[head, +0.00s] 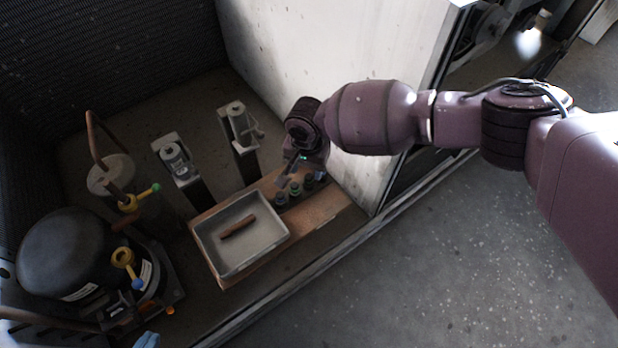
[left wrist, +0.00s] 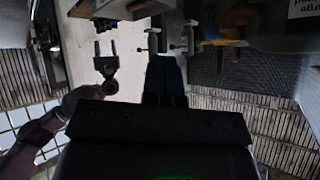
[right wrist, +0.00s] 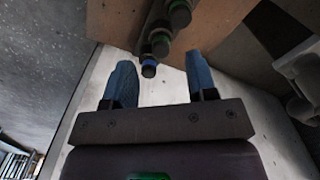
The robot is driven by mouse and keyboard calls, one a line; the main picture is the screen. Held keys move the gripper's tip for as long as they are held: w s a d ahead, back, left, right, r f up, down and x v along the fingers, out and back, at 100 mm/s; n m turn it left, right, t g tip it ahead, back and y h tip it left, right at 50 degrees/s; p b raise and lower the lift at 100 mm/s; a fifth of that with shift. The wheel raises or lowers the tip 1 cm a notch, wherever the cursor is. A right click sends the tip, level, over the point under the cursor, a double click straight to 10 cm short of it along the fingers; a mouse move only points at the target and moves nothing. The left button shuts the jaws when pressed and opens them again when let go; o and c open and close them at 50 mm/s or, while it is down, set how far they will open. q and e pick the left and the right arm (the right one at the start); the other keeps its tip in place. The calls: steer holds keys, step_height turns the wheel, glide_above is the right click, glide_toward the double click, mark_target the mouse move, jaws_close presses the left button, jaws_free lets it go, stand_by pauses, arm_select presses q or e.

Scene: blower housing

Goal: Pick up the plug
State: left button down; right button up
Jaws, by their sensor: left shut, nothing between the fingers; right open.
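Several short dark plugs stand in a row on the wooden board, at the right of the tray; one (head: 281,198) is at the row's left end. In the right wrist view, a plug with a blue band (right wrist: 149,66) is nearest, with green-banded ones behind. I cannot tell which plug is meant. My right gripper (head: 287,178) is just above the row; its open, empty blue fingers (right wrist: 160,88) are on either side of the blue-banded plug in the picture, apart from it. My left gripper (head: 147,340) barely shows at the bottom edge; its fingers (left wrist: 165,78) are shut and empty.
A grey tray (head: 212,243) with a brown rod (head: 238,226) lies on the wooden board (head: 335,206). A black compressor (head: 65,250) with pipes and valves stands left. Two upright brackets (head: 178,160) (head: 240,130) stand behind. A pale wall panel (head: 285,60) borders the right arm.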

mark_target(309, 176)
steer(key=f+b, duration=0.1)
steer(key=f, duration=0.1)
steer(key=f+b, duration=0.1)
steer(key=w+f+b, duration=0.1)
steer(key=f, duration=0.1)
steer(key=shift+d+f, duration=0.2)
steer(key=shift+f, duration=0.1)
steer(key=shift+r, duration=0.15)
jaws_close()
